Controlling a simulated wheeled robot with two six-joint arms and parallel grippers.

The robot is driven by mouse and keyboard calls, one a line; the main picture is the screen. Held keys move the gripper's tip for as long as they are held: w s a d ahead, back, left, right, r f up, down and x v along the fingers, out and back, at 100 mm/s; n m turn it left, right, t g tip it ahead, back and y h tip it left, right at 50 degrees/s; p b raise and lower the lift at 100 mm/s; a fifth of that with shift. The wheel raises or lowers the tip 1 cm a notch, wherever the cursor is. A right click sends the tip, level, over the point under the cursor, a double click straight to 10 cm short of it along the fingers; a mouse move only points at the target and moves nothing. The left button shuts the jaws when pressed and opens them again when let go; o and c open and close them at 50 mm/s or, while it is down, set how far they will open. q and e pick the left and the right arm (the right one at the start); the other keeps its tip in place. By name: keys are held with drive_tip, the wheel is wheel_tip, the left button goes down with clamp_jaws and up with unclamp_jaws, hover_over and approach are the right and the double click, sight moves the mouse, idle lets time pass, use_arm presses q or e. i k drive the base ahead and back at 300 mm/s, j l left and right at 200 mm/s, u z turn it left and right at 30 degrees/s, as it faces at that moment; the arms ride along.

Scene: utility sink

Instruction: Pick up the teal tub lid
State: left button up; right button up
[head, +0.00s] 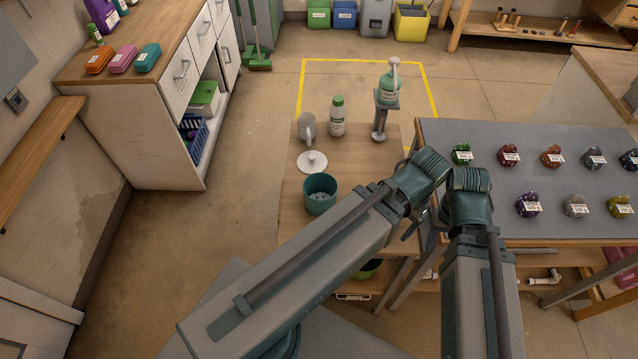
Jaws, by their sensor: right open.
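A teal tub (319,195) stands upright on the wooden table, with small items at its bottom. A white round lid with a knob (312,162) lies flat just behind the tub, off it. It is the only loose lid near the tub; I see no teal-coloured lid. My right gripper (415,222) shows only in small part beside my folded arm links, to the right of the tub and apart from both tub and lid. It is open, and I see nothing held in it. My left gripper is not in view.
Behind the lid stand a grey jug (307,127), a green-capped bottle (337,117) and a pump bottle (389,88) on a stand. A grey-topped table (470,205) with several tagged lumps is at right. The wooden table's front left is clear.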

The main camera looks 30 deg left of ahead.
sight(309, 162)
drive_tip(key=u, duration=1.05)
drive_tip(key=k+j, duration=0.2)
drive_tip(key=k, duration=0.25)
drive_tip(key=k+j+z, duration=0.1)
drive_tip(key=k, duration=0.35)
drive_tip(key=j+z, duration=0.15)
drive_tip(key=z, duration=0.2)
drive_tip(key=i+j+z, duration=0.1)
drive_tip(key=z, duration=0.3)
drive_tip(key=j+z, duration=0.6)
drive_tip(key=j, duration=0.35)
drive_tip(key=j+z, duration=0.25)
drive_tip(key=j, duration=0.35)
drive_tip(key=i+j, duration=0.45)
drive_tip(key=j, duration=0.2)
